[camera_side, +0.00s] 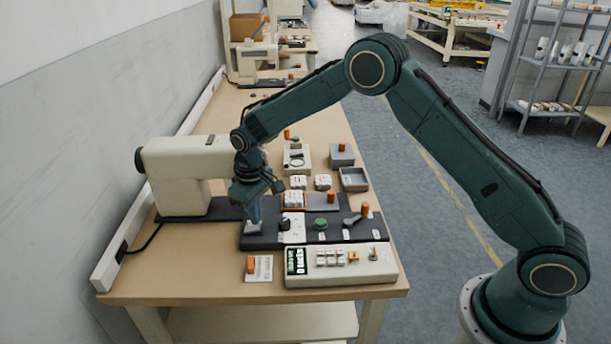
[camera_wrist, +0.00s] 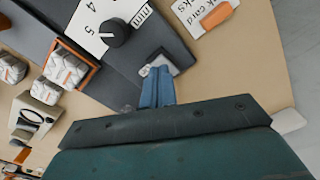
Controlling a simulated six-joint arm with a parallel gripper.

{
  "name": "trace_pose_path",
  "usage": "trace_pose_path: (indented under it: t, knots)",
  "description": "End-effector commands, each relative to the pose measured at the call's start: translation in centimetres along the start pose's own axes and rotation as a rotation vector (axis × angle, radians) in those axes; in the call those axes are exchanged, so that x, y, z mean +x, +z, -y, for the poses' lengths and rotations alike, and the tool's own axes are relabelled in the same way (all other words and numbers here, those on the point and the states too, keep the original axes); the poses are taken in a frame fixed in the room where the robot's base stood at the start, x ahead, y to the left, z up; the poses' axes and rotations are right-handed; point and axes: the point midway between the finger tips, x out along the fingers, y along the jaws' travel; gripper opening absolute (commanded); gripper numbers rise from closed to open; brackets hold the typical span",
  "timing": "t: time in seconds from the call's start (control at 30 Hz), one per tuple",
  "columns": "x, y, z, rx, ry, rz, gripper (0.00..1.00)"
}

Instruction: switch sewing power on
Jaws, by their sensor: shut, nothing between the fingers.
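The cream sewing machine (camera_side: 185,160) stands at the left on the workbench, on a dark base panel (camera_side: 340,236) that carries controls. My gripper (camera_side: 253,222) points down over the left end of this panel. In the wrist view its blue fingers (camera_wrist: 158,92) are shut together and empty. A small pale switch-like piece (camera_wrist: 158,66) lies right at the fingertips, partly hidden by them. I cannot tell whether the fingers touch it or which position it is in. A black knob (camera_wrist: 114,32) on a white number scale sits beside it.
The panel also holds a green button (camera_side: 320,224) and an orange-tipped lever (camera_side: 364,210). A cream control box (camera_side: 340,276) with a display stands in front. A card with an orange clip (camera_side: 259,268) lies to its left. Small white rolls (camera_side: 297,182) and grey trays (camera_side: 353,179) stand behind.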

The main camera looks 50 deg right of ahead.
Motion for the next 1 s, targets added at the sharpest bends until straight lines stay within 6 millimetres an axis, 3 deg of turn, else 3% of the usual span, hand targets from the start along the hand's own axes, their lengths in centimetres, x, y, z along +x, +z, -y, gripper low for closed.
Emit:
trace_pose_path:
  t: [1.0]
  knots:
    - [0.52, 0.0, 0.0, 0.0, 0.0, 0.0, 0.0]
